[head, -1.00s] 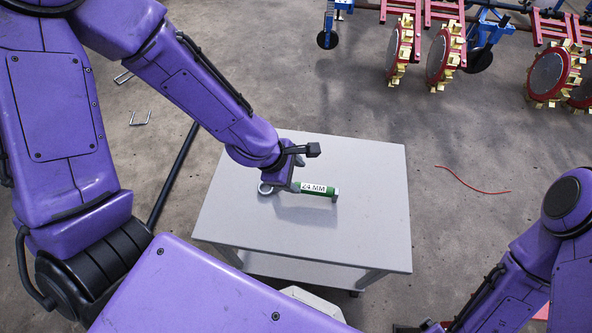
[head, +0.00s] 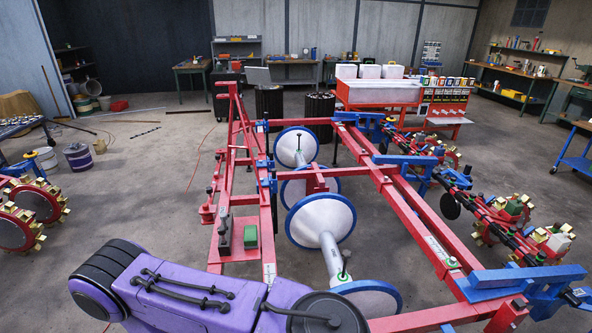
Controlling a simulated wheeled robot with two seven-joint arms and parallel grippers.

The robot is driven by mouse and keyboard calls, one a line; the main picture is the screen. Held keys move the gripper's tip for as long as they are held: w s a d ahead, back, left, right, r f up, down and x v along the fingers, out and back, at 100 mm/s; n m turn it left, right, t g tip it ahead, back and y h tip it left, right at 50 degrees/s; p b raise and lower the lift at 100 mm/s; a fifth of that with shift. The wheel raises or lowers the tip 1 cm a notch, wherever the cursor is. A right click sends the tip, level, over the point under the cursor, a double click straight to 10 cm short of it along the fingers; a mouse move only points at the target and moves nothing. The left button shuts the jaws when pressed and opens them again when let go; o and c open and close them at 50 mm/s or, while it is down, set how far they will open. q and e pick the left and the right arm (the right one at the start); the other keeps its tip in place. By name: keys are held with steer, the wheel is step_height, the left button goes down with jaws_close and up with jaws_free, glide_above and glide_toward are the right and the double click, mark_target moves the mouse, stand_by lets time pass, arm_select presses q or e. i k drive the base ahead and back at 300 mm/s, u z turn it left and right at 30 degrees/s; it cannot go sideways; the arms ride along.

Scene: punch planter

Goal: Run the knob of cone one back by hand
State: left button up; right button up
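Several white cones or discs with blue rims stand in a row along the red planter frame (head: 224,165). The far cone (head: 296,147), a large middle cone (head: 320,220) and a near, partly covered cone (head: 368,297) show. A pale shaft (head: 331,257) sticks out from the middle cone, with a small dark and green part (head: 343,276) by its end. I cannot tell which cone is cone one, nor clearly make out its knob. A purple arm of mine crosses the bottom and hides part of the near cone. Neither gripper is in view.
A green box (head: 251,237) sits on the red frame left of the cones. Blue brackets and punch wheels (head: 515,209) line the right. More punch wheels (head: 36,203) lie at the far left. Benches (head: 516,84) stand behind. The floor left of the frame is mostly clear.

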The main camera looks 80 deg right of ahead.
mark_target(347, 254)
steer(key=k, duration=0.2)
steer(key=z, duration=2.85)
